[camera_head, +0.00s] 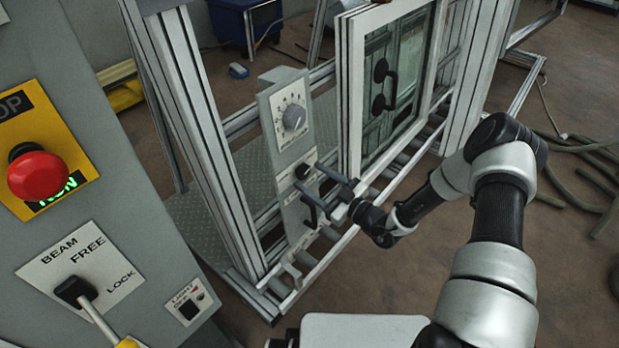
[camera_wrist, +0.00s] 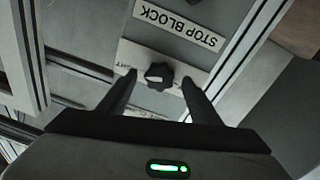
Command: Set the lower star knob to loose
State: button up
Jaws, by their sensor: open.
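A black star knob (camera_wrist: 158,76) sits on a pale label plate in the wrist view, below a "STOP BLOCK" label (camera_wrist: 180,24). My gripper (camera_wrist: 160,82) is open, with one finger on each side of the knob and gaps showing between. Small lettering on the plate is partly hidden by the fingers, and I cannot read the knob's setting. In the head view my gripper (camera_head: 308,180) is at the lower part of the grey panel (camera_head: 283,168), where a dark knob (camera_head: 302,171) shows close to the fingertips. I cannot tell there whether they touch.
A round dial (camera_head: 293,117) is higher on the same panel. A framed glass door (camera_head: 398,85) with black handles stands right of the panel. At left, a console has a red stop button (camera_head: 38,176) and a lever (camera_head: 76,290). Hoses lie on the floor at right.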

jog(key=shift+x, duration=0.85)
jog(key=c, duration=1)
jog(key=shift+c, duration=0.2)
